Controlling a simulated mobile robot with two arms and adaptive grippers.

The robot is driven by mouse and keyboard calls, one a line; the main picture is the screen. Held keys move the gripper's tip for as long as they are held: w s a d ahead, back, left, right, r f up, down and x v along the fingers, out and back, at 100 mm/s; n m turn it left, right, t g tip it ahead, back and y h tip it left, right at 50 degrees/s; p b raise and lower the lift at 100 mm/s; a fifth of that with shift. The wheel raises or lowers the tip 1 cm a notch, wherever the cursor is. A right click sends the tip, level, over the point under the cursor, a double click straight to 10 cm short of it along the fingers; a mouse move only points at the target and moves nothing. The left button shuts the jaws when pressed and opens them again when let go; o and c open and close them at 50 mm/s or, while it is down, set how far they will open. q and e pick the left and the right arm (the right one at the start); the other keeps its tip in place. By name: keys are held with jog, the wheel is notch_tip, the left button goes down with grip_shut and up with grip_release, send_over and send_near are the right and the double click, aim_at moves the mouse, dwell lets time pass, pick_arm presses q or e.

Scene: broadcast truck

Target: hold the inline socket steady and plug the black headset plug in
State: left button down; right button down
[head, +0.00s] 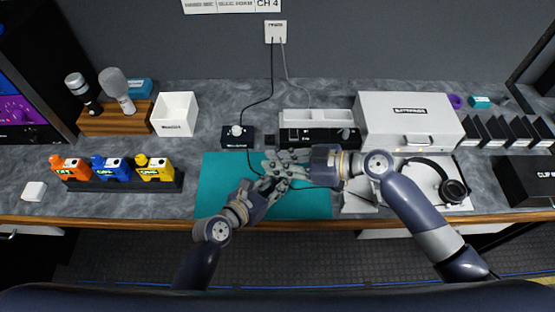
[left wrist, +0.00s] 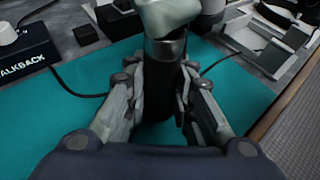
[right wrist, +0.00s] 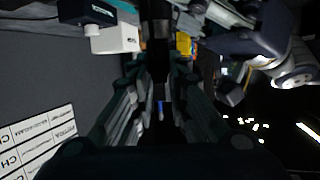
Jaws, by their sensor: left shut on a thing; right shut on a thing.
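My left gripper (head: 265,186) is over the teal mat, shut on a black cylindrical body, which I take to be the inline socket (left wrist: 157,95); it stands between the fingers in the left wrist view. My right gripper (head: 287,167) is just above and right of the left one, its fingers close against it. In the right wrist view its fingers (right wrist: 158,105) are shut on a dark thing, likely the black headset plug. Whether plug and socket touch is hidden.
The teal mat (head: 215,195) lies below both grippers. The talkback box (head: 238,137) is behind, its black cable crossing the mat. Coloured packs (head: 115,168) stand in a row at left. The mat's left part is clear.

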jog(key=c, duration=1.5)
grip_release()
jog(key=shift+o, duration=0.2)
jog(key=v, duration=1.2)
pick_arm(q)
jog(key=c, duration=1.3)
grip_release()
